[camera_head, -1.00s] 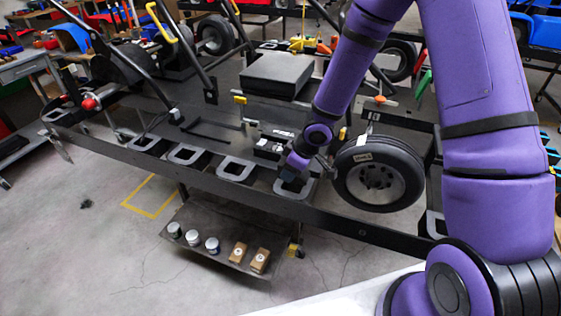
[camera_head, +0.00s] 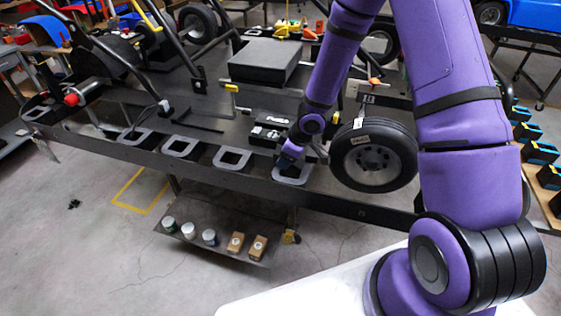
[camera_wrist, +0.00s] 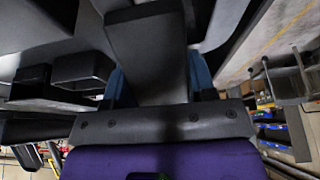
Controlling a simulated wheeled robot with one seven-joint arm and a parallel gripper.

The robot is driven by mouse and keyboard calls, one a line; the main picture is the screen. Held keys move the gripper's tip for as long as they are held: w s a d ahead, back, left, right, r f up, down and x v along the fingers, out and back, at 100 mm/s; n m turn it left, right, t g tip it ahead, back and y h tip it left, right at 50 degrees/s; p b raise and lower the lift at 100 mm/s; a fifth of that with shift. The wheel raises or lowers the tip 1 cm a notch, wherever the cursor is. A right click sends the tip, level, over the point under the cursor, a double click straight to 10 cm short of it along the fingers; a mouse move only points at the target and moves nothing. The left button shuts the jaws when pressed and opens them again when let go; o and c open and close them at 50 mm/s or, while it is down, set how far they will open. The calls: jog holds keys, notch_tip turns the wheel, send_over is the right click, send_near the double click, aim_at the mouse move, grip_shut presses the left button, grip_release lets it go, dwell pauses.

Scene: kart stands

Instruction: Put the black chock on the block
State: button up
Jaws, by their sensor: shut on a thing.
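My gripper (camera_head: 288,160) is low at the front edge of the black stand, over the rightmost grey square frame. In the wrist view my gripper (camera_wrist: 158,85) has a bluish finger on each side of a dark chock (camera_wrist: 150,45) and is shut on it. In the head view the chock is mostly hidden by my gripper, and I cannot tell whether it touches the frame. A flat-topped dark block (camera_head: 265,58) sits farther back on the stand, up and left of my gripper and apart from it.
A wheel with a black tyre (camera_head: 374,157) stands close right of my gripper. Grey square frames (camera_head: 231,158) line the stand's front edge. Small black boxes (camera_head: 266,130) lie just left of my gripper. A lower shelf (camera_head: 205,255) carries tins and brown cartons.

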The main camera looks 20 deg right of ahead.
jog(key=shift+f, duration=0.2)
jog(key=shift+f, duration=0.1)
jog(key=o, duration=0.9)
jog(key=shift+o, duration=0.2)
